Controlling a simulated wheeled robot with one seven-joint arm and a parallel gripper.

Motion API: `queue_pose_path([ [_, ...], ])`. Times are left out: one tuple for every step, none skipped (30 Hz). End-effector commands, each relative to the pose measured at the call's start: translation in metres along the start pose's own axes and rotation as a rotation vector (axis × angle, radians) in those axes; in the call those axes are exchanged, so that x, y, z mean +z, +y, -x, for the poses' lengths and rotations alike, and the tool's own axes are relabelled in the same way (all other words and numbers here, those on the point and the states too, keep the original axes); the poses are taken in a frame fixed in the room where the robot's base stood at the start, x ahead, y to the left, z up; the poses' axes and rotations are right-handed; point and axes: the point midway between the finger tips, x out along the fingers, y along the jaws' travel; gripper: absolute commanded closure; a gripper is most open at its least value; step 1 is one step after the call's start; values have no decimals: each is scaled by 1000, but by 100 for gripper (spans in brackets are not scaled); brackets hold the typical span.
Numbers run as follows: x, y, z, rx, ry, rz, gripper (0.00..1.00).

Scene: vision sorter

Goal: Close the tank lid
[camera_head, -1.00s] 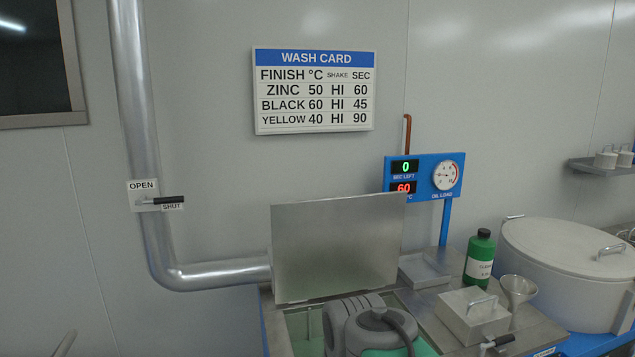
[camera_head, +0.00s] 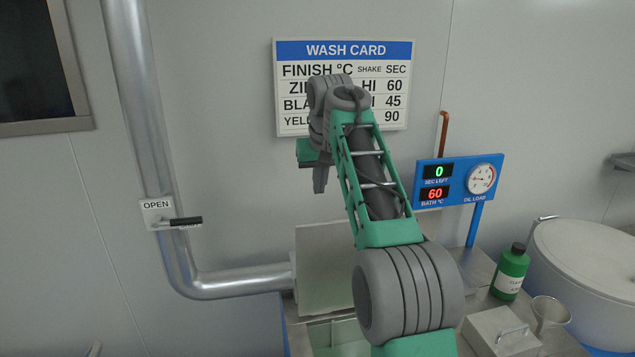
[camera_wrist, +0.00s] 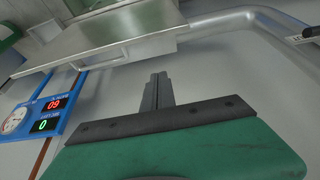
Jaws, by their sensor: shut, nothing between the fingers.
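The tank lid (camera_head: 322,262) is a flat grey metal panel standing up, open, at the back of the tank (camera_head: 293,325). My arm covers its right part. Pale green shows inside the tank below it. My gripper (camera_head: 320,187) is raised well above the lid, in front of the wall, fingers pointing down. In the wrist view the fingers (camera_wrist: 158,82) are together and empty, with bare wall around them. The lid seems to show there as a metal sheet (camera_wrist: 95,38) beyond the fingertips, apart from them.
A steel pipe (camera_head: 235,282) with a shut-off handle (camera_head: 185,221) runs left of the tank. A blue panel with displays (camera_head: 459,181) stands right. A green bottle (camera_head: 511,273), a funnel (camera_head: 549,312), a handled metal box (camera_head: 500,333) and a round drum (camera_head: 590,275) crowd the right side.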

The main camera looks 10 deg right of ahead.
Motion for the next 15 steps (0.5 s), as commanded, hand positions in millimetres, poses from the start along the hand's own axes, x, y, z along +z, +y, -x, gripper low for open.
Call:
queue_pose_path([
  [2,1,-4,-4,-3,0,100],
  [4,0,-18,-6,-4,-1,100],
  [5,-1,-30,-6,-4,0,100],
  [4,-1,-37,-6,-2,0,100],
  [4,-2,-43,-6,-2,1,100],
  [4,-2,-52,-6,-2,2,100],
  [4,-3,-58,-6,-2,2,100],
  [4,-3,-65,-6,-2,2,100],
  [4,-4,-73,-7,-1,3,100],
  [4,-4,-79,-7,-1,4,100],
  [4,-4,-86,-7,-2,3,100],
  [8,-4,-84,-6,5,4,100],
  [14,-4,-80,-6,6,4,100],
  [19,-3,-78,-6,5,4,100],
  [25,-3,-76,-6,4,4,100],
])
